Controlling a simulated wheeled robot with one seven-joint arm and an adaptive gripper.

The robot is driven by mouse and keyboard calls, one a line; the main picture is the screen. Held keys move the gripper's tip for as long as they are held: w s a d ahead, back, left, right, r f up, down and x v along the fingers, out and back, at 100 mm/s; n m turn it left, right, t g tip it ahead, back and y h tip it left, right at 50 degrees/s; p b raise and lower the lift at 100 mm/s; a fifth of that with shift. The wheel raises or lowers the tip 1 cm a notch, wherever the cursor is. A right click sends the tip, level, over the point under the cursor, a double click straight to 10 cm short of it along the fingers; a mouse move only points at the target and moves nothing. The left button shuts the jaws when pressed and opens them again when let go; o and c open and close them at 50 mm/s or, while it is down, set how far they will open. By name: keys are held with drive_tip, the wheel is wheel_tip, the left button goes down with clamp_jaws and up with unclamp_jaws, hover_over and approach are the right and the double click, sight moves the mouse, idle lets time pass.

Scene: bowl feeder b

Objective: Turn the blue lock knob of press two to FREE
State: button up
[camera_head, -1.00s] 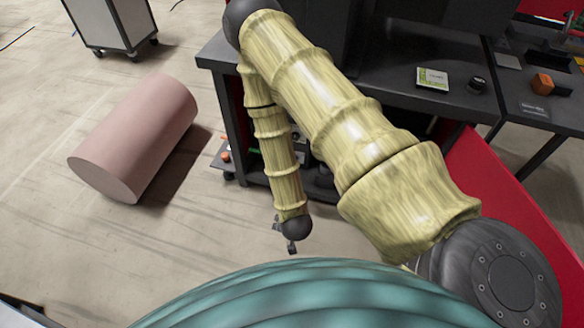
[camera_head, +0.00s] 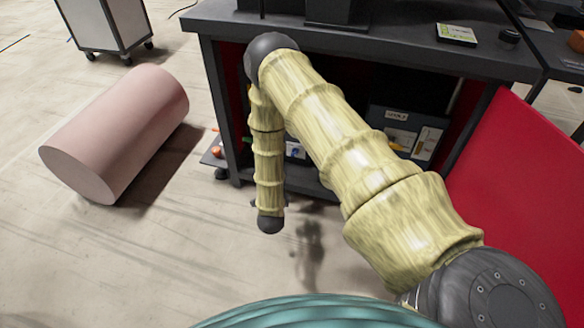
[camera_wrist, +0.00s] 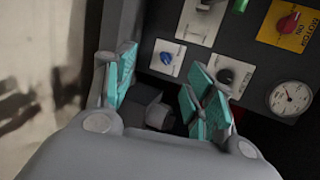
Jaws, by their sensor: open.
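My gripper (camera_wrist: 165,90) is open in the wrist view, with a teal pad on each side and nothing between them. A dark panel (camera_wrist: 150,30) lies beyond the fingers. On it, a small white plate (camera_wrist: 177,70) carries a small bluish knob (camera_wrist: 166,57), just above the gap between the pads and apart from them. Which press it belongs to, and its setting, I cannot read. In the head view a white plate with a blue spot (camera_head: 295,150) shows inside the desk, beside my forearm. My fingers are mostly hidden there.
The wrist view also shows a black knob (camera_wrist: 226,76) close to the right pad, a red knob (camera_wrist: 288,23) on a yellow plate, and a round gauge (camera_wrist: 291,98). The desk top (camera_head: 375,38) overhangs the opening. A pink cylinder (camera_head: 115,135) lies on the floor at left.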

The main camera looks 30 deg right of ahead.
sight(293, 155)
drive_tip(key=shift+w+d+f+m+h+b, duration=0.95)
drive_tip(key=shift+w+d+m+b, duration=0.8)
drive_tip(key=shift+w+d+b, duration=0.65)
drive_tip(key=shift+w+d+f+m+h+b, duration=0.9)
drive_tip(key=shift+w+d+m+b, duration=1)
drive_tip(key=shift+d+b, duration=0.75)
drive_tip(key=shift+w+d+f+m+h+b, duration=0.95)
drive_tip(key=shift+w+d+m+b, duration=0.6)
drive_tip(key=shift+w+d+b, duration=1)
drive_tip(key=shift+s+a, duration=0.25)
drive_tip(key=shift+t, duration=0.3)
drive_tip(key=c, duration=1)
